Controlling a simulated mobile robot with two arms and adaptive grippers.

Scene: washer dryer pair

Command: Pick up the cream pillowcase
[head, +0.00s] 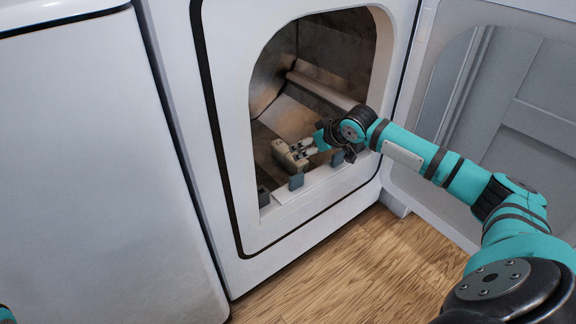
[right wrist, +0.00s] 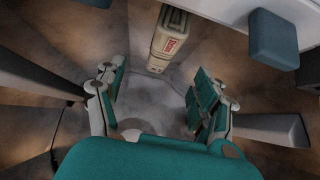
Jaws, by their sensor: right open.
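A small cream block-shaped item (head: 283,153) lies just inside the front lip of the dryer opening; it looks like the cream pillowcase, folded, but I cannot be sure. In the right wrist view a cream item with red printing (right wrist: 169,40) shows ahead of the fingers, near top centre. My right gripper (head: 309,147) reaches through the opening from the right, close beside the cream item. It also shows in the right wrist view (right wrist: 155,88), fingers spread with nothing between them. My left gripper is out of view; only a teal bit of my left arm shows at lower left.
The dryer's white front (head: 222,120) frames the opening, with several grey blocks such as this one (head: 296,181) along its lower lip. The open door (head: 500,90) stands at right, behind my right arm. A closed white machine (head: 90,150) stands at left. Wood floor (head: 340,265) is clear.

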